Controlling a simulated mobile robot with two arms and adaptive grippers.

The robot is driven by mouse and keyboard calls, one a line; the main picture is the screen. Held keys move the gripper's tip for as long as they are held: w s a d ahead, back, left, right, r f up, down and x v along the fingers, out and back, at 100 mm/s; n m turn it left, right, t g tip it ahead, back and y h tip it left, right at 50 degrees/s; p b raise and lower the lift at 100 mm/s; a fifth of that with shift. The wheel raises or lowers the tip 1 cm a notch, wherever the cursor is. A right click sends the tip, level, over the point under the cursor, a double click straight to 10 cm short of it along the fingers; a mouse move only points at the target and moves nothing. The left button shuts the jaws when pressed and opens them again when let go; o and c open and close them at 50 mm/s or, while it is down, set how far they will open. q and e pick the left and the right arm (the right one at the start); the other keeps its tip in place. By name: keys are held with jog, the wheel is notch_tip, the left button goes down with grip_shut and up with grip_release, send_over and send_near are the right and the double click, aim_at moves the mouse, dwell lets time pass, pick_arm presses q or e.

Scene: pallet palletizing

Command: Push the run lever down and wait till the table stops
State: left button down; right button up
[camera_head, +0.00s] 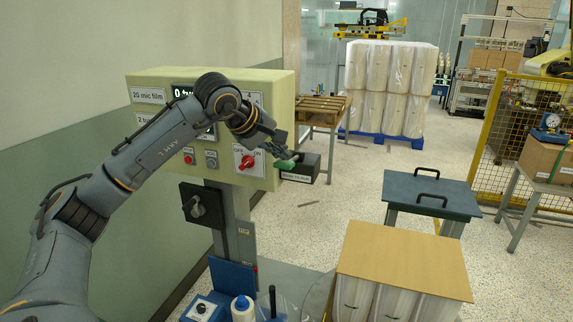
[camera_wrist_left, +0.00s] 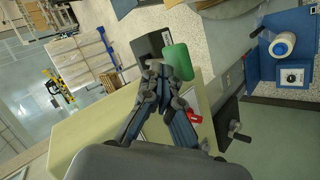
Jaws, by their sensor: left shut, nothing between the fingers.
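The control box (camera_head: 275,92) is pale yellow-green and stands on a grey post. The run lever has a green grip (camera_head: 285,164) at the box's right side, beside a black housing (camera_head: 308,166) with a white label below. My left gripper (camera_head: 284,148) is shut and empty, just above the green grip. In the left wrist view, the shut fingertips (camera_wrist_left: 158,70) are close beside the green grip (camera_wrist_left: 178,62); I cannot tell whether they touch. The table under the wrapped load (camera_head: 390,297) is mostly hidden; a brown sheet (camera_head: 405,258) covers the load's top. My right gripper is not in view.
A red rotary switch (camera_head: 247,162) and push buttons are on the box front. A black knob unit (camera_head: 203,205) is on the post. A film roll (camera_head: 243,308) stands below. A dark blue table (camera_head: 430,193) with black handles stands right; open floor lies behind.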

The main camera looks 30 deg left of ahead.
pick_arm(q)
jog(key=shift+s+f+b, duration=0.25)
jog(key=shift+f+b, duration=0.8)
jog(key=shift+f, duration=0.35)
